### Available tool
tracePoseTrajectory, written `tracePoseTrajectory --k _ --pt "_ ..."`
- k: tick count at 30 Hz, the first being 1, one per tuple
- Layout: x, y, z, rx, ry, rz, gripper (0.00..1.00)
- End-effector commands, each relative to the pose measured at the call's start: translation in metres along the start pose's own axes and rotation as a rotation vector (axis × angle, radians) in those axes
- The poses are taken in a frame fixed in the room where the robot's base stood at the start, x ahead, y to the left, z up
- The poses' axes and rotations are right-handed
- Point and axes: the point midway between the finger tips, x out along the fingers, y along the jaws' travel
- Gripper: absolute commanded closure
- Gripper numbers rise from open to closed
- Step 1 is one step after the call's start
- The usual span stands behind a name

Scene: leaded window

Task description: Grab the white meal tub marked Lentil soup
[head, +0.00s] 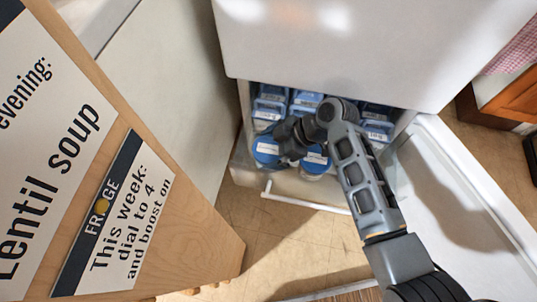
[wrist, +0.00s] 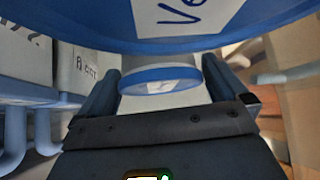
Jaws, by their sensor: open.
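My gripper (head: 288,148) reaches down into the open lower compartment among the tubs; in the head view the arm hides part of them. In the wrist view my gripper (wrist: 160,88) is open. A white tub with a blue lid (wrist: 160,75) shows between its two fingers, and I cannot tell whether they touch it. Its writing is unreadable. A larger-looking blue lid with a white label starting "Ve" (wrist: 180,15) fills the top of that view. In the head view, two blue-lidded tubs (head: 266,150) (head: 314,160) stand at the front. No tub's label reads clearly as Lentil soup.
Several blue-topped containers (head: 305,98) stand behind the front tubs. A white rail (head: 305,203) runs along the compartment's front. An open white door (head: 455,195) is at right. A wooden board with a "Lentil soup" sign (head: 50,160) and a fridge notice (head: 115,225) stands at left.

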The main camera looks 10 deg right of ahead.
Motion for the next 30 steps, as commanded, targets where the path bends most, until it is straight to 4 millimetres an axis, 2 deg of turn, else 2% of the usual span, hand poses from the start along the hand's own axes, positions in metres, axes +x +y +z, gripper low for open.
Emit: tracePoseTrajectory --k 3,9,26,30 --pt "0.0067 0.0002 0.0002 0.0 0.0 0.001 0.0" --pt "0.0066 0.0001 -0.0001 0.0 0.0 0.001 0.0" --pt "0.0064 -0.0001 0.0001 0.0 0.0 0.0 0.53" --pt "0.0059 0.0003 -0.0005 0.0 0.001 0.001 0.54"
